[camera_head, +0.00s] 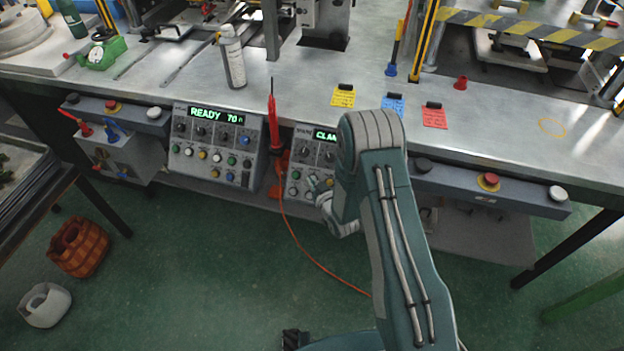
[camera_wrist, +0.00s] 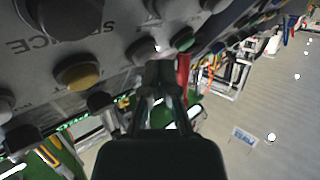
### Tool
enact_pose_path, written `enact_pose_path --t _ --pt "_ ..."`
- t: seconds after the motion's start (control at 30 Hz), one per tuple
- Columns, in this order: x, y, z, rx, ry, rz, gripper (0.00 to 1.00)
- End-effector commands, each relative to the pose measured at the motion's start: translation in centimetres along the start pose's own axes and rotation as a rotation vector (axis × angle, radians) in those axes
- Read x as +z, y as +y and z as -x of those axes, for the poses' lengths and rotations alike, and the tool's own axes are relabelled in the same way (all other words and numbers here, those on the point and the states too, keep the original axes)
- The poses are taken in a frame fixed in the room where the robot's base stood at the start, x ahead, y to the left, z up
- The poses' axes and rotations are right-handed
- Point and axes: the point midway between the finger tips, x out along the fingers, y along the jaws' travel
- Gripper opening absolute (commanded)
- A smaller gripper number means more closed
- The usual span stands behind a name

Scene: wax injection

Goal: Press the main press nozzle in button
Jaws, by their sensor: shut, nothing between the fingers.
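Two grey control panels hang at the bench front. The left panel (camera_head: 216,146) reads "READY 70"; the right panel (camera_head: 302,178) has a display starting "CLAM", partly hidden by my arm. Both carry knobs and rows of small coloured buttons. My gripper (camera_head: 316,184) is shut and empty at the right panel's buttons. In the wrist view its fingertips (camera_wrist: 160,72) point at a panel face, close to a pale button (camera_wrist: 143,50) and a green button (camera_wrist: 183,39). A yellow button (camera_wrist: 80,74) is to the left. I cannot read the nozzle label or tell whether the fingertips touch a button.
A red tool (camera_head: 272,122) with an orange cable stands between the panels. A spray bottle (camera_head: 232,58) and yellow, blue and red cards (camera_head: 434,116) are on the bench. A bar with a red button (camera_head: 488,181) is right of my arm. Baskets (camera_head: 78,248) stand on the floor.

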Motion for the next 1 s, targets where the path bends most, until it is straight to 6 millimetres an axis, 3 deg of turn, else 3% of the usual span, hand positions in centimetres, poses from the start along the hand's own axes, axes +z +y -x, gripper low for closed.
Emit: enact_pose_path --t 0.73,1.0 --pt "0.30 0.24 -0.30 0.000 -0.002 -0.001 0.00" --pt "-0.30 -0.28 0.42 0.001 -0.001 -0.001 0.00"
